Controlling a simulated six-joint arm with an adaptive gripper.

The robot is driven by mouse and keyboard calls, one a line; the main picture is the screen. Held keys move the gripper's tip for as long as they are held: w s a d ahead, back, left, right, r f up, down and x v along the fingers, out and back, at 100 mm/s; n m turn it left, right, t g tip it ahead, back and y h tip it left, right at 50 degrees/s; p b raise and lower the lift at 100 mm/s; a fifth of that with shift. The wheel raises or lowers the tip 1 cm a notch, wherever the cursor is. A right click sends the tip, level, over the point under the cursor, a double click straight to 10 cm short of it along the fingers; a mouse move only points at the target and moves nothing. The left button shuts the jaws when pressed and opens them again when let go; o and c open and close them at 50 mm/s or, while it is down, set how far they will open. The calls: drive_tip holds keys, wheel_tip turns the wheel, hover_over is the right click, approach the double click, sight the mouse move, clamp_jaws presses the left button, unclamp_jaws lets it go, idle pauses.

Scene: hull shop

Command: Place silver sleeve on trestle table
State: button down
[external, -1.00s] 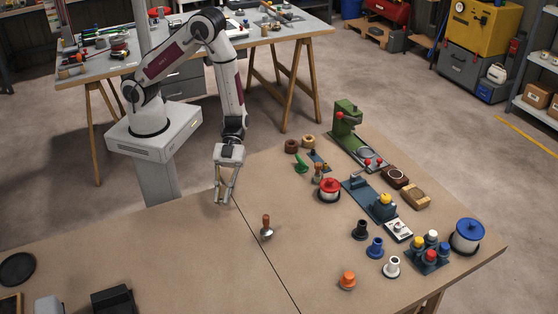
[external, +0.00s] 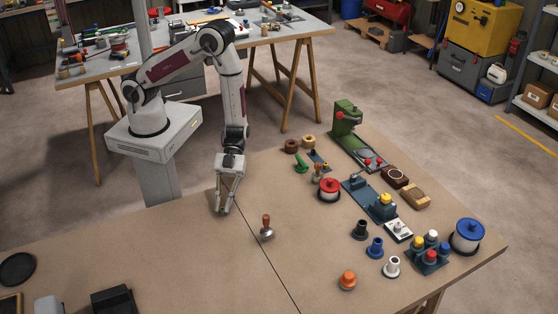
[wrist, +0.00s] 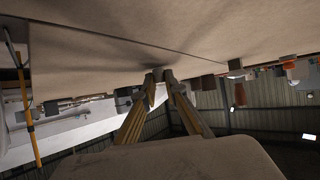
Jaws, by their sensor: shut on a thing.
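My gripper (external: 222,211) points down, low over the tan tabletop (external: 180,255), close to the seam line. Its fingers are nearly together at the tips. In the wrist view, my gripper (wrist: 161,75) is shut on a small grey piece, the silver sleeve (wrist: 157,73), of which only a little shows between the fingertips. In the external view the fingers hide the sleeve. The tips are very near the tabletop (wrist: 100,45); I cannot tell whether the sleeve touches it.
A wooden-handled tool (external: 266,228) stands to the right of my gripper. Farther right are a red-lidded spool (external: 329,189), a black sleeve-like piece (external: 360,229) and an orange piece (external: 347,281). A black box (external: 113,300) is at front left. Bare tabletop surrounds the fingertips.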

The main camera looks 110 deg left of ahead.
drive_tip(key=shift+f, duration=0.15)
drive_tip(key=c, duration=2.1)
unclamp_jaws()
drive_tip(key=shift+r, duration=0.2)
drive_tip(key=shift+v, duration=5.95)
drive_tip(key=shift+w, duration=0.1)
